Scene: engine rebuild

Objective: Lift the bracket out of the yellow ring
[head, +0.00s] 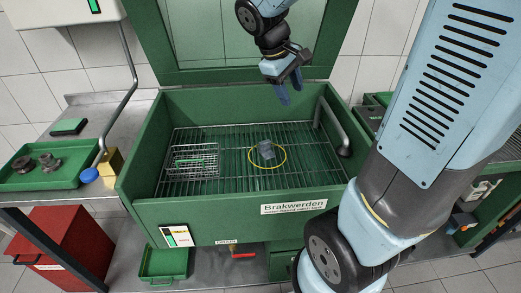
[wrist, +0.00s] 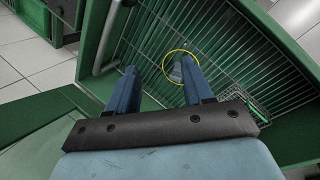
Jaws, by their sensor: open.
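The bracket (head: 266,150) is a small grey part inside the yellow ring (head: 285,157), on the wire rack of the green wash tank. In the wrist view the bracket (wrist: 176,72) shows partly beside my right finger, with the yellow ring (wrist: 165,66) around it; that finger hides some of it. My gripper (head: 291,90) has blue fingers, hangs above the back of the tank and points down. In the wrist view my gripper (wrist: 158,80) is open and empty, its fingers apart, well above the bracket and not touching it.
The green tank (head: 160,208) has raised walls and an open lid (head: 240,75). A wire basket (head: 193,160) stands on the rack left of the ring. A grey curved pipe (head: 335,125) rises at the right wall. The rack around the ring is mostly clear.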

